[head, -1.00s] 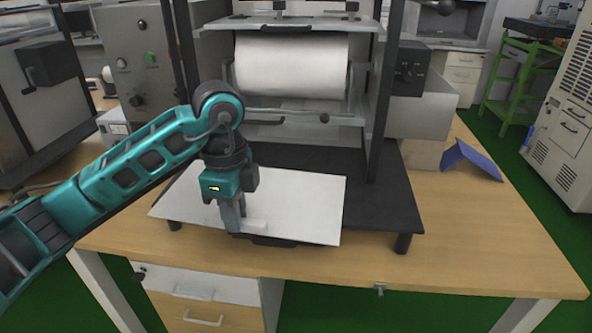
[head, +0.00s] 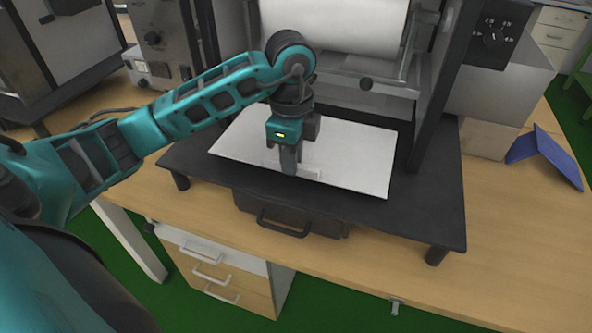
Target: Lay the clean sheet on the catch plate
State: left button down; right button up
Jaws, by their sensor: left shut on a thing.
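The clean sheet (head: 360,160) is a flat white rectangle with a small raised pale strip (head: 308,173) near its front edge. My left gripper (head: 289,168) points down and is shut on the sheet at this strip. The sheet is over the black plate (head: 435,215), which I take to be the catch plate, at the foot of the machine. It looks level and lies within the plate's outline. I cannot tell whether it touches the plate or is just above it. My right gripper is not in view.
A large white roll (head: 340,22) sits in the machine frame behind the sheet, with a dark post (head: 447,110) on the right. A drawer with a dark handle (head: 285,222) is under the plate's front. A blue folded object (head: 545,158) lies on the wooden bench (head: 500,225), right.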

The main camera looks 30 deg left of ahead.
aim_at(293, 188)
pick_arm(q)
jog(key=shift+f, duration=2.3)
jog(key=shift+f+b, duration=0.2)
jog(key=shift+b, duration=0.1)
jog(key=c, duration=1.1)
grip_release()
notch_tip(293, 188, up, 12)
jog(key=shift+r+p, duration=0.25)
jog(key=shift+p, duration=0.85)
